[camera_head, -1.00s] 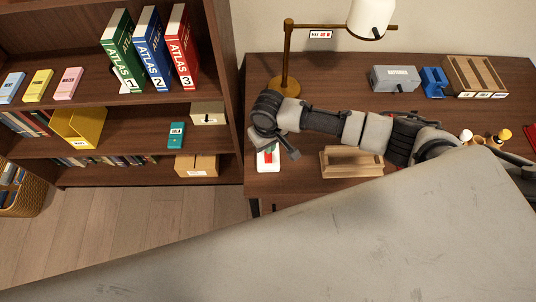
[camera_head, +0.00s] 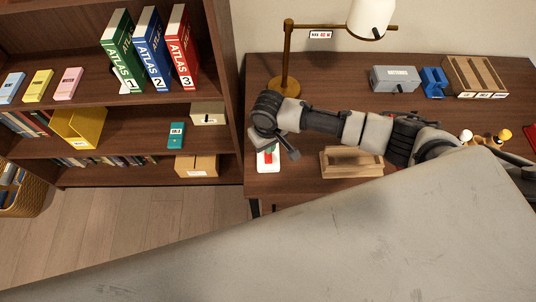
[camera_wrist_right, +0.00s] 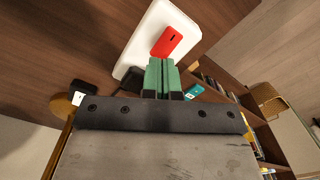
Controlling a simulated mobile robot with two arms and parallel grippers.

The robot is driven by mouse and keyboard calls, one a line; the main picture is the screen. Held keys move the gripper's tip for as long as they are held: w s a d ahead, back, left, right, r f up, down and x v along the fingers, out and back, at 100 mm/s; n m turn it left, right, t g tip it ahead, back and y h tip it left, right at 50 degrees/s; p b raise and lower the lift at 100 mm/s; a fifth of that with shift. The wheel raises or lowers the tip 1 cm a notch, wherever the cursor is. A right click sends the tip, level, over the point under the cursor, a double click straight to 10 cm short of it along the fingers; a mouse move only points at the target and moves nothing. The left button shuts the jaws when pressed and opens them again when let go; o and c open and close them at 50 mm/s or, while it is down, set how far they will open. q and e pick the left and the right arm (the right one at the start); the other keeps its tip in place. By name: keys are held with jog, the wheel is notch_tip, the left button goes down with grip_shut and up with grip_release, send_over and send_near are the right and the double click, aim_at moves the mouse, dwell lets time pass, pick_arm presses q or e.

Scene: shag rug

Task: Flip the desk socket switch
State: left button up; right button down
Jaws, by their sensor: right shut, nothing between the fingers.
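The desk socket is a white plate (camera_head: 268,168) with a red switch (camera_head: 268,157), lying on the desk below the lamp, partly covered by my right wrist. In the right wrist view the white plate (camera_wrist_right: 146,38) fills the upper middle, and the red rocker switch (camera_wrist_right: 177,41) lies on it. My right gripper (camera_wrist_right: 162,62) has green fingers pressed together with nothing between them. Its tips are over the plate, close beside the red switch; I cannot tell whether they touch it. My left gripper is not in view.
A brass desk lamp (camera_head: 287,55) stands just behind my right wrist. A wooden tray (camera_head: 352,163) lies right of the socket, under my forearm. A grey box (camera_head: 394,78) and blue holder (camera_head: 433,82) stand farther back. A bookshelf (camera_head: 225,60) stands left of the desk.

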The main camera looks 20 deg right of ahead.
jog(key=shift+f+b, duration=0.6)
jog(key=shift+f, duration=0.7)
dwell(1.1)
notch_tip(320, 180, up, 7)
jog(key=p, duration=0.8)
dwell(0.6)
